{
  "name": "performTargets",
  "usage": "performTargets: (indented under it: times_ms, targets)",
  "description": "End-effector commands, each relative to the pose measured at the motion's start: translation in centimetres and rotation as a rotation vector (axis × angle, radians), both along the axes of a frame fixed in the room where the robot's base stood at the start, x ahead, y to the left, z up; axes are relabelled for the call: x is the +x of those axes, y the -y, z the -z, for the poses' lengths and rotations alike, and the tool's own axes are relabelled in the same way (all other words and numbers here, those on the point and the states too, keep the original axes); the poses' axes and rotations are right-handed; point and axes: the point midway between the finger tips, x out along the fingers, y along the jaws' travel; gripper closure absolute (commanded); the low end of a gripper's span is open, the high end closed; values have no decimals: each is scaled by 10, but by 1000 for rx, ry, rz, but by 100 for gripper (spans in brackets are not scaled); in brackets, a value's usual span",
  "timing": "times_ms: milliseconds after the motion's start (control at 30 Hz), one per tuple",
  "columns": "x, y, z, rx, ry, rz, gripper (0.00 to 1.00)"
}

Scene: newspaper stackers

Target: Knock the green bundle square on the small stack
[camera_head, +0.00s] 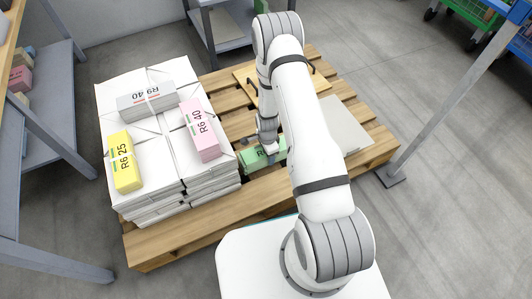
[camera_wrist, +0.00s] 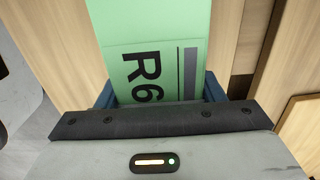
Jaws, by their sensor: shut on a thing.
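My arm hides part of the bundle in the head view. I cannot tell whether the bundle rests on the boards or is just above them. Which stack is the small one is not clear.
The stacks carry a yellow bundle (camera_head: 125,160), a grey bundle (camera_head: 146,98) and a pink bundle (camera_head: 200,130). A wooden board (camera_head: 243,78) with black handles and a flat grey slab (camera_head: 347,130) lie on the pallet (camera_head: 160,250). A post (camera_head: 437,98) stands right.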

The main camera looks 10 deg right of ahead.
Motion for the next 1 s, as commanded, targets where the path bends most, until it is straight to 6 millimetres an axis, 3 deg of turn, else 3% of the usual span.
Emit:
performTargets:
  times_ms: [1000]
  targets:
    - [-2,-15,-1,0,2,1,96]
